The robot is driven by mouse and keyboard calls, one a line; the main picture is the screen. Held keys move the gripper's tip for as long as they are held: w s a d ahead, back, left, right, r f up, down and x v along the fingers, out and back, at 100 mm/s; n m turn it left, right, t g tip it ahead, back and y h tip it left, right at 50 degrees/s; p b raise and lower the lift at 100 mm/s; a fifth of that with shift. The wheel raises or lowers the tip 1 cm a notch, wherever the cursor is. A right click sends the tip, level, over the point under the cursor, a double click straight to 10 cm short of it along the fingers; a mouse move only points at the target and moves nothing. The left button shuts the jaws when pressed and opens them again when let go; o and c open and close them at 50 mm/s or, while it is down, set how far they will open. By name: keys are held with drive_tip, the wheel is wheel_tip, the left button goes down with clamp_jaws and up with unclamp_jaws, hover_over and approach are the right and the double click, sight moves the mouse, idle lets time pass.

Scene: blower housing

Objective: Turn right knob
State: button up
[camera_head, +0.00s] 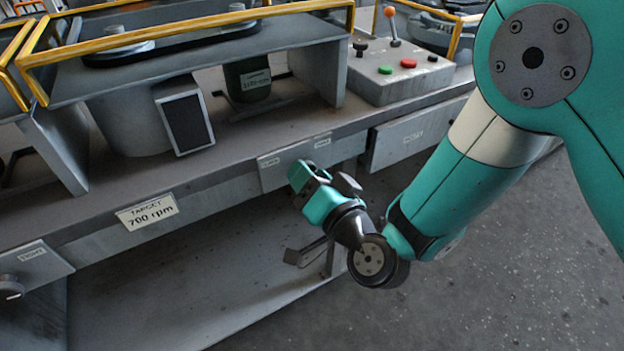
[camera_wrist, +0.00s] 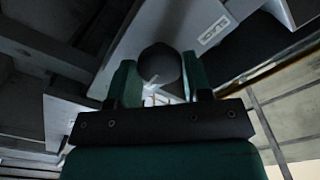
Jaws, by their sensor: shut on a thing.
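My gripper (camera_head: 308,174) is at the small grey panel (camera_head: 275,173) on the bench front, right of the middle. In the wrist view a dark round knob (camera_wrist: 160,62) sits between the two green fingers of my gripper (camera_wrist: 160,85), which are shut on it. A pale panel with a label lies behind the knob. In the head view my gripper hides this knob. A second, silver knob (camera_head: 10,288) is on a labelled panel at the far left. A sign on the bench front (camera_head: 148,211) reads "TARGET 700 rpm".
A grey control box (camera_head: 412,78) with green and red buttons and an orange-topped lever stands on the bench (camera_head: 245,130). A labelled drawer (camera_head: 415,132) is right of my gripper. Yellow rails (camera_head: 190,23) run above the bench. Floor (camera_head: 500,270) at the right is clear.

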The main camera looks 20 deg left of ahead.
drive_tip(key=shift+a+r+m, duration=0.1)
drive_tip(key=shift+r+m, duration=0.1)
drive_tip(key=shift+m, duration=0.5)
drive_tip(key=o, duration=0.9)
drive_tip(key=shift+o, duration=0.2)
drive_tip(key=shift+f, duration=0.1)
